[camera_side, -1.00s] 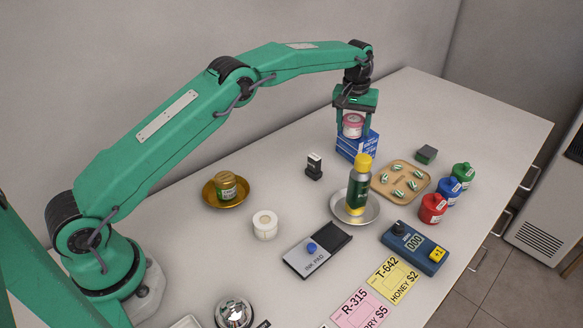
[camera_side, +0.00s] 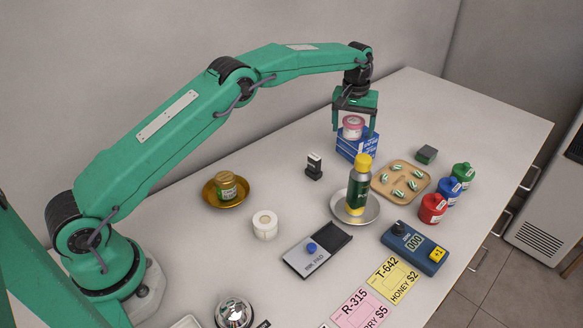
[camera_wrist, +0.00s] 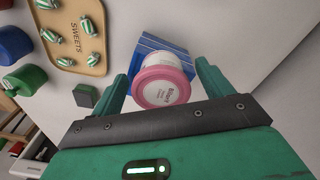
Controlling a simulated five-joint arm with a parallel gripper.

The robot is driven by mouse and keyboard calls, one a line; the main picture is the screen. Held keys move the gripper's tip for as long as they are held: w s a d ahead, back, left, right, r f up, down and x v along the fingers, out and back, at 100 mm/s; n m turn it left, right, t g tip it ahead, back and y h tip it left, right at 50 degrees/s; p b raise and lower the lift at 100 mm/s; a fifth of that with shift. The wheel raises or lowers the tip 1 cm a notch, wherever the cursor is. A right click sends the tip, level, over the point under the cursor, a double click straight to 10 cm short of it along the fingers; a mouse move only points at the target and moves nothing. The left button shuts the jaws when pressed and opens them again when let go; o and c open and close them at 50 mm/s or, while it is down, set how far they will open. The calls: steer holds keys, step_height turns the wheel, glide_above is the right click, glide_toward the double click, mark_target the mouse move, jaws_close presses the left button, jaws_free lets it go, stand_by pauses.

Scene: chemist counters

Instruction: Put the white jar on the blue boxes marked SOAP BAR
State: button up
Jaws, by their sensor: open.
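The white jar (camera_side: 353,128) has a pink lid and stands upright on the blue boxes (camera_side: 349,150) at the back of the counter. In the wrist view the jar (camera_wrist: 165,85) shows its pink lid, with a blue box (camera_wrist: 150,45) beneath it. My gripper (camera_side: 354,131) points down over the jar. Its fingers are open, one on each side, and in the wrist view gaps show between them and the jar. The boxes' lettering is too small to read surely.
A dark bottle with a yellow cap (camera_side: 358,185) stands on a metal dish just in front of the boxes. A sweets tray (camera_side: 401,195) lies to their right. A small black stamp (camera_side: 314,166) stands to the left. A white roll (camera_side: 265,225) sits farther left.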

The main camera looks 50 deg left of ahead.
mark_target(352, 122)
steer(key=r, duration=1.1)
steer(key=shift+s, duration=0.35)
steer(key=shift+s+r, duration=0.1)
steer(key=shift+r, duration=0.45)
steer(key=shift+r, duration=0.1)
steer(key=s+a+r+m+t, duration=0.1)
steer(key=s+r, duration=0.6)
steer(key=s, duration=0.3)
steer(key=s+a+r+m+t, duration=0.1)
steer(key=s+r+m+t, duration=0.1)
steer(key=s+r, duration=0.6)
steer(key=s+f+m+t, duration=0.1)
steer(key=s+f, duration=0.5)
steer(key=s, duration=0.6)
steer(key=s+a+f+m, duration=0.1)
steer(key=s+f, duration=0.4)
steer(key=s, duration=0.8)
steer(key=shift+s+f+t, duration=0.15)
steer(key=shift+f+t, duration=0.25)
